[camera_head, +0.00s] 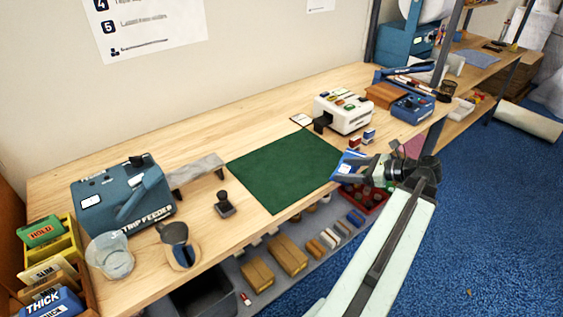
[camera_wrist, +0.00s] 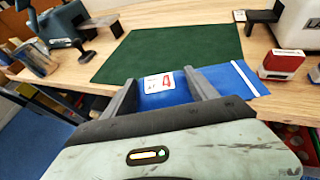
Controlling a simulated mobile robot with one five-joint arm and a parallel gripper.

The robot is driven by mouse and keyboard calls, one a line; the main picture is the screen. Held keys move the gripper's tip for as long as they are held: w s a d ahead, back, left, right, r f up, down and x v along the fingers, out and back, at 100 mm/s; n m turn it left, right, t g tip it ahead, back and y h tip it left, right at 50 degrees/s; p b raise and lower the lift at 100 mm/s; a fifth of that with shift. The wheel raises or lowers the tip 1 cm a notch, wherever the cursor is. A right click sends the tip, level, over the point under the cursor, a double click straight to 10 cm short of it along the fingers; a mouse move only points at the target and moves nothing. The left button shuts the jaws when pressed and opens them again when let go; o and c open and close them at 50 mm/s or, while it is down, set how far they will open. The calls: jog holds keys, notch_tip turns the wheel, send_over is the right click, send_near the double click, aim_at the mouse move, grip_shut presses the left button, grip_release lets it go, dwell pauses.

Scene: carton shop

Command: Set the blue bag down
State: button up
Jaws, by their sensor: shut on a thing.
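The blue bag (camera_head: 349,163) is flat, with a white label bearing a red mark. It also shows in the wrist view (camera_wrist: 228,80), between and beyond my fingers. My gripper (camera_head: 364,172) is shut on the bag; its two dark fingers (camera_wrist: 163,88) stand on either side of the label. The bag shows at the right front corner of the green mat (camera_head: 280,170), by the bench's front edge. I cannot tell whether it touches the bench. The fingers hide part of the bag.
Two stampers, one red (camera_wrist: 283,63), stand right of the bag. A white machine (camera_head: 343,112) stands behind them. A blue strip feeder (camera_head: 118,200), a clear cup (camera_head: 108,256) and a small dark stand (camera_head: 224,204) are at left. The mat is bare. A shelf with cartons (camera_head: 258,273) lies below.

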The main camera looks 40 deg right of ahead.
jog(key=b, duration=0.1)
send_over(303, 168)
jog(key=shift+f, duration=0.75)
notch_tip(303, 168, down, 4)
jog(key=b, duration=0.4)
jog(key=shift+r, duration=0.25)
jog(key=shift+f, duration=0.2)
jog(key=o, duration=1.6)
jog(key=shift+r, duration=0.1)
jog(key=shift+c, duration=0.2)
jog(key=shift+r, duration=0.1)
